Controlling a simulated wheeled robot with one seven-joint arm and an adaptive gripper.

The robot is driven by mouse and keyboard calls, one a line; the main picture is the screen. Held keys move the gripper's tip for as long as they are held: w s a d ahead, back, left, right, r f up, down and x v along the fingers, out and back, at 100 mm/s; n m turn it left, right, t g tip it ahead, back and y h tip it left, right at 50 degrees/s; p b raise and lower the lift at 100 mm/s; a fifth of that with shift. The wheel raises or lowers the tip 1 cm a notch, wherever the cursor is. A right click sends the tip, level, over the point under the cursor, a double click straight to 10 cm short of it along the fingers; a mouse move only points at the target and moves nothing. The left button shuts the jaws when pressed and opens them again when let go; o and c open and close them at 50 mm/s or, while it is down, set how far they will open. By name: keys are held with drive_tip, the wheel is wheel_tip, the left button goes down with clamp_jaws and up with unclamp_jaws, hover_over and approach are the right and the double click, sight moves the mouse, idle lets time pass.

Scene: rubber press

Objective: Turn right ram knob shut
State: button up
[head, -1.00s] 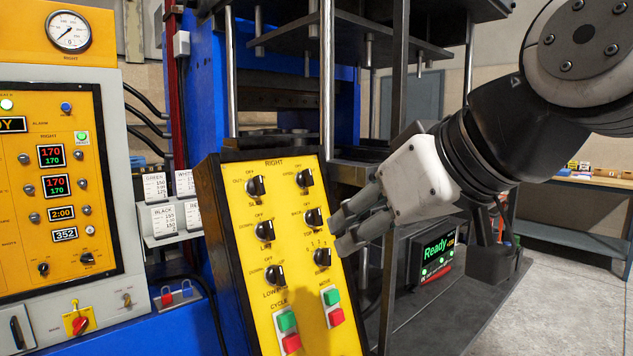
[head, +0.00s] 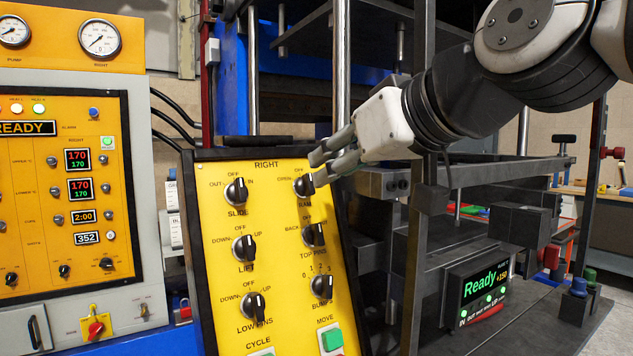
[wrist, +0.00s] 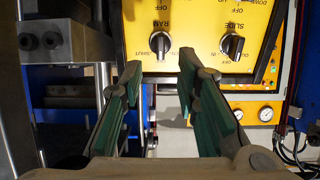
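The yellow RIGHT control panel (head: 272,260) stands tilted in the middle of the head view. Its black ram knob (head: 304,186) is at the top right of the panel, with OFF above it. The ram knob also shows in the wrist view (wrist: 160,44), upside down, just beyond the fingertips, with a SHUT label beside it. My gripper (head: 318,168) is in front of the ram knob, at its upper right in the head view. In the wrist view my gripper (wrist: 160,66) is open and empty, with the ram knob between its finger lines, apparently untouched.
The slide knob (head: 236,191) is left of the ram knob, and the top pins knob (head: 313,235) is below it. A dark metal press frame (head: 418,230) stands right of the panel. A screen (head: 484,290) reads Ready.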

sight(311, 181)
drive_tip(key=x, duration=0.7)
drive_tip(key=shift+a, duration=0.15)
drive_tip(key=shift+c, duration=0.3)
clamp_jaws()
